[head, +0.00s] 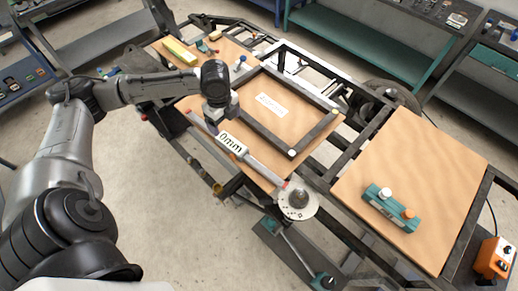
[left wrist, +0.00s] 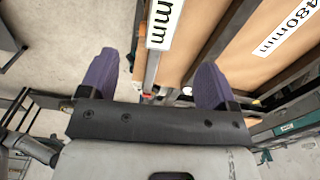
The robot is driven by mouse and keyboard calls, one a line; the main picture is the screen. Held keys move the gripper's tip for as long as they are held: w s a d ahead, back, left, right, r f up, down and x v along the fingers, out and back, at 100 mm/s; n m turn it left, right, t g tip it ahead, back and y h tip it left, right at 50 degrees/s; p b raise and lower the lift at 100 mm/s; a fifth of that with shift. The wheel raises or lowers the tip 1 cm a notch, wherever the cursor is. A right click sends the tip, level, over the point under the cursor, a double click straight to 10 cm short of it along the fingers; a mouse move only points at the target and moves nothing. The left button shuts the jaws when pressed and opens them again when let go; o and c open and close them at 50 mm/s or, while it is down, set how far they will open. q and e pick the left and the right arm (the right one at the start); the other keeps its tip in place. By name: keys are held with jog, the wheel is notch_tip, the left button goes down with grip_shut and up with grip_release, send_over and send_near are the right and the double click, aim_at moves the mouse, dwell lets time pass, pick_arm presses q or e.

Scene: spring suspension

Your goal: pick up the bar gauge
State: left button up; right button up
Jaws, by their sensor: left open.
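The bar gauge (head: 262,168) is a long thin grey bar with a white label ending in "0mm" (head: 231,143). It lies along the near edge of the left brown board. In the left wrist view the bar (left wrist: 152,72) runs between my two purple fingers, with its label (left wrist: 163,22) just beyond the tips. My left gripper (head: 219,112) is over the bar's left part, beside the label, and its fingertips are hidden in the head view. In the left wrist view my left gripper (left wrist: 156,62) is open, with gaps beside the bar. My right gripper is not in view.
A dark rectangular frame (head: 268,133) with a white label (head: 271,104) lies on the left board (head: 205,130). A round silver part (head: 298,200) stands at the bar's right end. A teal device (head: 392,208) sits on the mostly clear right board (head: 420,150). A yellow block (head: 178,51) lies far left.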

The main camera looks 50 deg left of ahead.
pick_arm(q)
send_over(231, 143)
notch_tip(231, 143, down, 8)
jog(key=shift+f+p, duration=0.15)
jog(key=shift+p, duration=0.25)
notch_tip(231, 143, down, 4)
jog(key=shift+f+p, duration=0.2)
jog(key=shift+p, duration=0.4)
jog(key=shift+f, duration=0.45)
jog(key=shift+c, duration=0.3)
jog(key=shift+r, duration=0.1)
jog(key=c, duration=1.1)
